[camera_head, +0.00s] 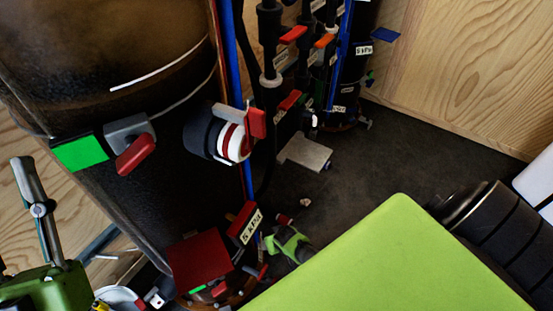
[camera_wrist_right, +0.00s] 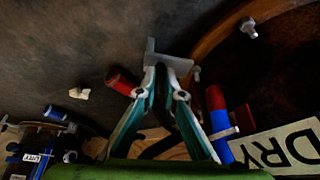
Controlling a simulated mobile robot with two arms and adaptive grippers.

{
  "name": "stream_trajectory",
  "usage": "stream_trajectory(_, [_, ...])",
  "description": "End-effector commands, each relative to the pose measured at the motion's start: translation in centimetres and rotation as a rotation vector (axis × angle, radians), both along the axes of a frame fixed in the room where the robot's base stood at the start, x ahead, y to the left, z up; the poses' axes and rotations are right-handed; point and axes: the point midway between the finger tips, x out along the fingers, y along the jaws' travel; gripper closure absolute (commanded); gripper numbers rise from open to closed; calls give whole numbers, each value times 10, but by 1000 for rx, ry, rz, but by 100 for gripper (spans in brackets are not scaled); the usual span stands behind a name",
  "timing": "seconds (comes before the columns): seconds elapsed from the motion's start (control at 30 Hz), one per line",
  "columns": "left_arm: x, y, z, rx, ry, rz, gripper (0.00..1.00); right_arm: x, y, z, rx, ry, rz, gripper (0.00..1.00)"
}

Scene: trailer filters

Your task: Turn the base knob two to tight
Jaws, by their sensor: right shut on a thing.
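My right gripper (camera_wrist_right: 166,68) has its two teal fingers closed together around a grey metal piece (camera_wrist_right: 152,46), which looks like a base knob beside the tank's rounded rim. Most of that piece is hidden by the fingertips. I cannot tell its number or how tight it is. In the head view the right gripper (camera_head: 278,242) is small, low beside the foot of the large dark tank (camera_head: 120,80), and its grip is unclear there. A bolt-like knob (camera_wrist_right: 249,28) stands apart on the rim in the wrist view.
A red cylinder (camera_wrist_right: 122,82) and a small white piece (camera_wrist_right: 81,93) lie left of the fingers. A red-and-blue tube (camera_wrist_right: 217,122) and a DRY label (camera_wrist_right: 285,150) are close at right. Dark floor (camera_head: 420,135) is open beyond.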

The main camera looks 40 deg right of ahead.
Motion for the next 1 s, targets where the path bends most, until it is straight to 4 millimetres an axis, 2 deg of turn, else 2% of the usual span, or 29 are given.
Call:
stream_trajectory(0.33, [10,-1,-10,20,64,4,60,2,4,0,3,-3,-142,100])
stream_trajectory(0.87, [11,-1,-11,22,71,5,60,3,4,1,4,-4,-168,100])
stream_trajectory(0.9, [11,-1,-11,22,71,5,60,3,4,1,4,-4,-168,87])
stream_trajectory(0.93, [11,-1,-11,22,71,5,60,3,4,1,3,-4,-167,79])
stream_trajectory(1.0, [11,-1,-11,22,70,5,60,3,4,1,2,-4,-167,75])
